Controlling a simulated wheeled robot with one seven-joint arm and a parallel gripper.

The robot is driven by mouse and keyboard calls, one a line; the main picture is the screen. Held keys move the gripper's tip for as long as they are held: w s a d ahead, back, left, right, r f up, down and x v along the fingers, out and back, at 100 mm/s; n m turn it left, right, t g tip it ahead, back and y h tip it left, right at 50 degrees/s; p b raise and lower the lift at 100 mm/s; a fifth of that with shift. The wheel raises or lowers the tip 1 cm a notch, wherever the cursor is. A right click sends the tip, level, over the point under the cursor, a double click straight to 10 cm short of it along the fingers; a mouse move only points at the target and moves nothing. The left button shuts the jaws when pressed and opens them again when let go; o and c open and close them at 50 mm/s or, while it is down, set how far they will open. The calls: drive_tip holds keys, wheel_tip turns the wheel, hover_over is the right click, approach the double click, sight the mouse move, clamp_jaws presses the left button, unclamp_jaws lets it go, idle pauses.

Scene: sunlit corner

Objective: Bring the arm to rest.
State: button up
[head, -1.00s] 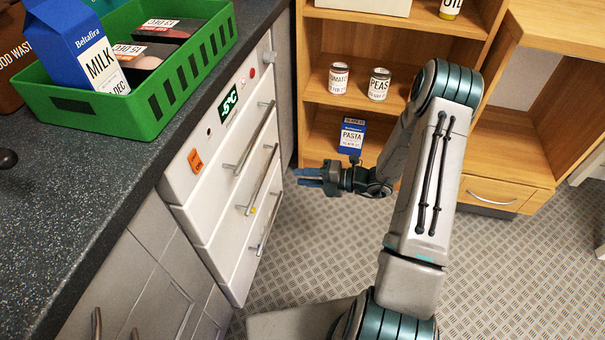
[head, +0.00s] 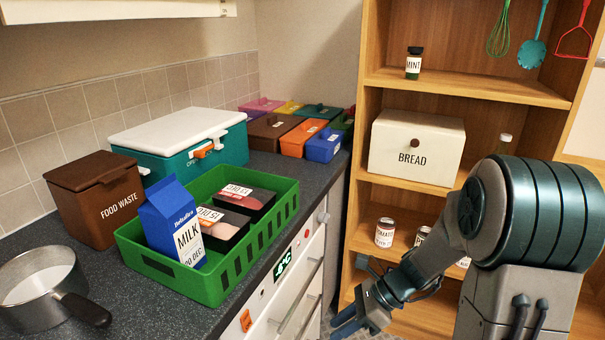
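My gripper (head: 346,322) is at the bottom middle of the head view, in front of the shelf unit and just right of the drawer fronts. Its two blue fingers show a gap with nothing between them, so it is open and empty. My arm (head: 430,260) is bent, with its large teal joint at the right and the forearm sloping down to the left. The lower part of the arm is cut off by the frame.
A green crate (head: 133,250) with a milk carton (head: 172,226) and two packs stands on the dark counter (head: 85,225). A pot (head: 42,292) is at left. A wooden shelf (head: 480,88) holds a bread box (head: 415,160) and cans, partly behind my arm.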

drive_tip(key=s+d+r+n+t+h+p, duration=0.1)
drive_tip(key=s+d+r+n+h+p, duration=0.1)
drive_tip(key=r+n, duration=0.4)
drive_tip(key=s+d+r+n+t+h+p, duration=0.1)
drive_tip(key=s+d+r+n+h+p, duration=0.1)
drive_tip(key=s+r+n+h+p, duration=0.2)
drive_tip(key=s+d+r+n+t+h+p, duration=0.2)
drive_tip(key=s+r+n+p, duration=0.3)
drive_tip(key=r+n, duration=0.5)
wheel_tip(320, 180, up, 4)
drive_tip(key=shift+d+f+h+p, duration=0.1)
drive_tip(key=shift+d+h+p, duration=0.25)
drive_tip(key=shift+h, duration=0.35)
drive_tip(key=shift+a, duration=0.1)
